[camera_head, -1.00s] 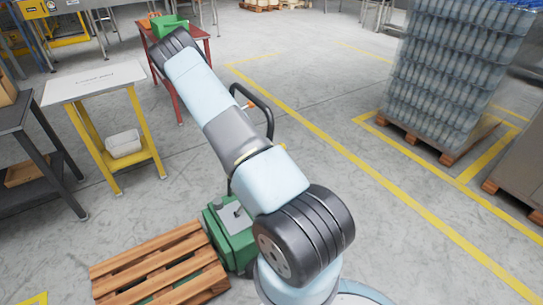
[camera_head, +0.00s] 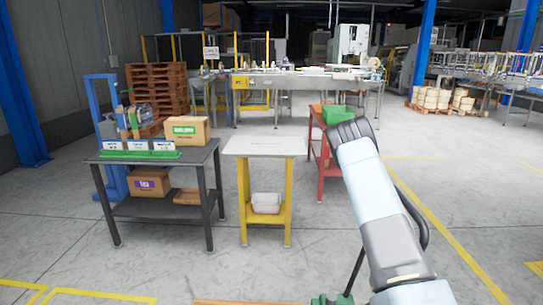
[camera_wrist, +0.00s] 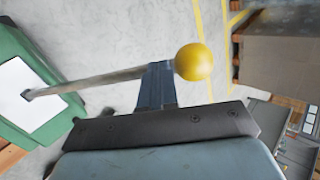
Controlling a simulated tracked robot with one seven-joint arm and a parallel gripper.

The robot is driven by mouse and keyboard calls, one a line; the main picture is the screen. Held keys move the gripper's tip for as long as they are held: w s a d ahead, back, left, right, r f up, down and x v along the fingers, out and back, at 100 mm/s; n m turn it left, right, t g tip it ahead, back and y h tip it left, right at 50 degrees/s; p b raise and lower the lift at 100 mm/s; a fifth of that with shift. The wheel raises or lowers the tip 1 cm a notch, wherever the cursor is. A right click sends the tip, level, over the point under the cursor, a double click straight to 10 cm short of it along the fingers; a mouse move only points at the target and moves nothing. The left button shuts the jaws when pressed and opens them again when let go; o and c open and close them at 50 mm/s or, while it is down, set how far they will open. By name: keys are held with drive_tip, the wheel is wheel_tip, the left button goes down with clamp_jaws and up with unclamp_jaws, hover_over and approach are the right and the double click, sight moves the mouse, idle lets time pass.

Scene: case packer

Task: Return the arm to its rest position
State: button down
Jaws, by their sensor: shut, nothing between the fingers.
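My gripper (camera_wrist: 158,72) shows in the wrist view as dark fingers close together above a dark plate, shut and empty. A thin rod runs from a green body (camera_wrist: 18,45) at the left to behind the fingers. A yellow ball (camera_wrist: 193,62) shows just right of the fingertips; whether it touches them I cannot tell. In the head view my pale blue and grey arm rises from the lower right and its dark joint is near the red table (camera_head: 323,160). The gripper is hidden there.
A white-topped yellow stand (camera_head: 265,146) and a dark table (camera_head: 150,205) with boxes stand left. A green bin (camera_head: 338,114) sits on the red table. Part of a green machine (camera_head: 332,299) shows at the bottom edge. The floor in front of the tables is open.

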drive_tip(key=s+a+r+m+t+y, duration=0.1)
drive_tip(key=s+a+r+m, duration=0.1)
drive_tip(key=a+r+m, duration=0.65)
drive_tip(key=s+a+r+m+y, duration=0.1)
drive_tip(key=a+r+m, duration=0.2)
drive_tip(key=r, duration=1)
drive_tip(key=s+a+r+m+t+y, duration=0.15)
drive_tip(key=a+r+m, duration=0.4)
drive_tip(key=r, duration=0.55)
drive_tip(key=s+a+r+m+t+y, duration=0.1)
drive_tip(key=s+a+r+m, duration=0.4)
drive_tip(key=s, duration=0.4)
drive_tip(key=s+a+r+m+t+y, duration=0.1)
drive_tip(key=s+a+r+m+y, duration=0.1)
drive_tip(key=s+a+r+m, duration=0.3)
drive_tip(key=s+a+r+m+t+y, duration=0.1)
drive_tip(key=s+a+r+m, duration=0.4)
drive_tip(key=s, duration=0.8)
wheel_tip(320, 180, up, 4)
drive_tip(key=shift+s+f+m+y, duration=0.1)
drive_tip(key=shift+s+m+y, duration=0.1)
drive_tip(key=shift+m+y, duration=0.45)
drive_tip(key=shift+a+t, duration=0.1)
drive_tip(key=shift+t, duration=0.15)
